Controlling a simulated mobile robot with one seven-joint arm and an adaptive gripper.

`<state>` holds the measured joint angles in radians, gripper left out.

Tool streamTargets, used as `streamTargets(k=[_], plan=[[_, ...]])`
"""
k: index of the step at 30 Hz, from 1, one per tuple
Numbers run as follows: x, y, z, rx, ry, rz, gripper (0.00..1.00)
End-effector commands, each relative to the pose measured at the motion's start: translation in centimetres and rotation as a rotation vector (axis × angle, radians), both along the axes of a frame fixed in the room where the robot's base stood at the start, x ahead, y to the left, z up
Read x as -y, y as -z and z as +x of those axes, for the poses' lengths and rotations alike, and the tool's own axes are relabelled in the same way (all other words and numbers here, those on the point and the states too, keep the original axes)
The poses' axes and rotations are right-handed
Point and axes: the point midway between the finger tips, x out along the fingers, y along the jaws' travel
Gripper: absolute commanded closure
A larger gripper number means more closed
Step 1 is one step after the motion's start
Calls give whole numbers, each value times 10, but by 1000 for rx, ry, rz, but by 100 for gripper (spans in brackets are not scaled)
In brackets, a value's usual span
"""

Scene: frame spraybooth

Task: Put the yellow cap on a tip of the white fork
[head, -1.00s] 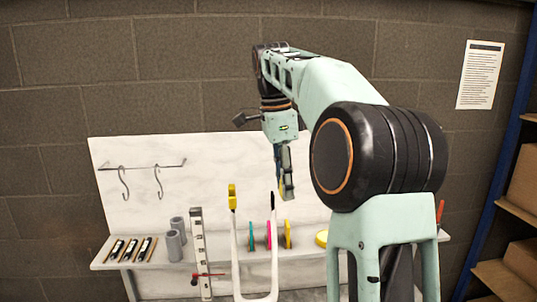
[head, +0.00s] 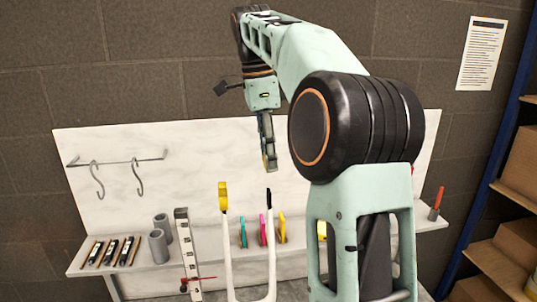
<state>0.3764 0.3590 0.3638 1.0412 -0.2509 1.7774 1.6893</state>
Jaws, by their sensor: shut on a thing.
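The white fork (head: 229,262) stands upright in front of the shelf with two prongs. Its left tip carries a yellow cap (head: 222,196); its right tip (head: 268,196) is black and bare. My gripper (head: 268,160) points down, in the picture just above the right tip with a small gap. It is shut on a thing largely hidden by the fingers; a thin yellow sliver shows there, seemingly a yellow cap. Depth between gripper and tip is hard to judge.
A shelf (head: 105,266) holds grey tubes (head: 159,246), dark markers (head: 110,250), coloured tape rolls (head: 263,229) and a red-handled tool (head: 436,203). A ruler-like upright (head: 187,250) stands left of the fork. Hooks (head: 138,180) hang on the white backboard. Boxes (head: 512,255) fill shelving at right.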

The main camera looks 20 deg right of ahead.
Motion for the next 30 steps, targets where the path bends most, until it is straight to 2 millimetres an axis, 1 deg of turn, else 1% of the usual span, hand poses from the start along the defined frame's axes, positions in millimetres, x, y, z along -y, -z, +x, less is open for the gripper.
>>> streamTargets(k=[3, 8, 21, 25, 30], plan=[[-1, 1, 0, -2, -1, -1, 82], [-1, 11, 0, -3, 0, 0, 82], [-1, 44, 0, -3, 0, -1, 82], [-1, 49, 0, -1, 0, -2, 82], [-1, 50, 0, -1, 0, -1, 82]])
